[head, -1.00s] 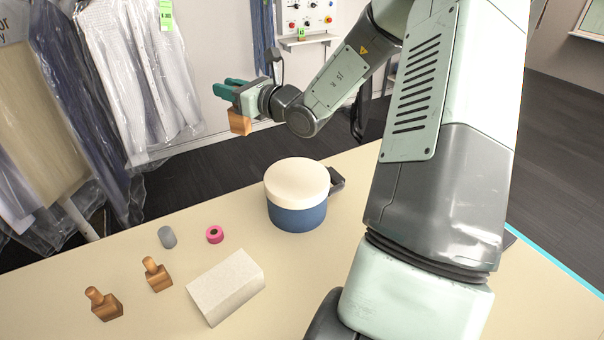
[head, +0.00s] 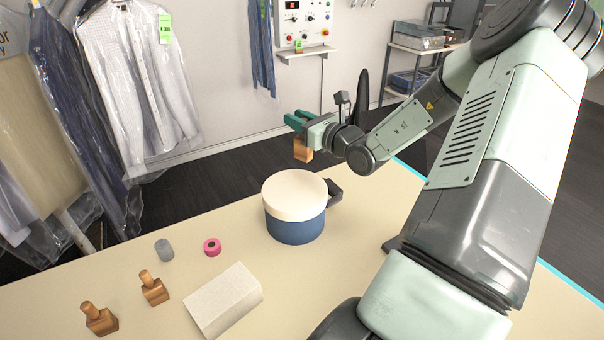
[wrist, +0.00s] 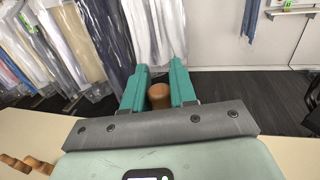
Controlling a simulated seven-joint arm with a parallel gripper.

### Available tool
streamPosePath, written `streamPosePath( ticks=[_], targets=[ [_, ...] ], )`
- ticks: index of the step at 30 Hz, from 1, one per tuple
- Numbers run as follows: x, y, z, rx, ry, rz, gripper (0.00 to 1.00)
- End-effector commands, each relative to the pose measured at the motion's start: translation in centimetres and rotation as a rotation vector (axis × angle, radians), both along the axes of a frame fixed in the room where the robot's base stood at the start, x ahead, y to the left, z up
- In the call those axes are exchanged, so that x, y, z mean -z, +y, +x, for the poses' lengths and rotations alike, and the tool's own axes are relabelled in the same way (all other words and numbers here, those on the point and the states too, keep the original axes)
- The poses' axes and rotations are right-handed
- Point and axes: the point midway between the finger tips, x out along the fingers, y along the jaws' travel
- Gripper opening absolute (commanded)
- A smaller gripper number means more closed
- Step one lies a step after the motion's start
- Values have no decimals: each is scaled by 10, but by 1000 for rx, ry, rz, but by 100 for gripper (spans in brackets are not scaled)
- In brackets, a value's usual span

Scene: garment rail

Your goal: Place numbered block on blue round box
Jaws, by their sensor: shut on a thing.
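My gripper (head: 298,122) is shut on a wooden block (head: 303,149), which hangs below the fingers. In the wrist view the block's round knob (wrist: 159,95) sits between the two green fingers. No number shows on the held block. The blue round box (head: 295,228) with a cream lid (head: 295,192) stands on the table. The gripper and block are in the air beyond the box in the head view, above its level and apart from it.
Two wooden knobbed blocks (head: 153,290) (head: 99,320) stand at the table's left, by a pale rectangular block (head: 223,300). A grey cylinder (head: 164,249) and a pink ring (head: 212,246) lie behind. A dark object (head: 334,190) touches or sits behind the box. Bagged garments (head: 140,80) hang at left.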

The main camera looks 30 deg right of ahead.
Motion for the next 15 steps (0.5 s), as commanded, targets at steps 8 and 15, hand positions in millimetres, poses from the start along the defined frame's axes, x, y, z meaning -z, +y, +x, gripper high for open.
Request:
streamPosePath(
  ticks=[8,15],
  targets=[
    [44,0,0,0,1,3,0],
    [77,1,0,0,1,5,0]
  ],
)
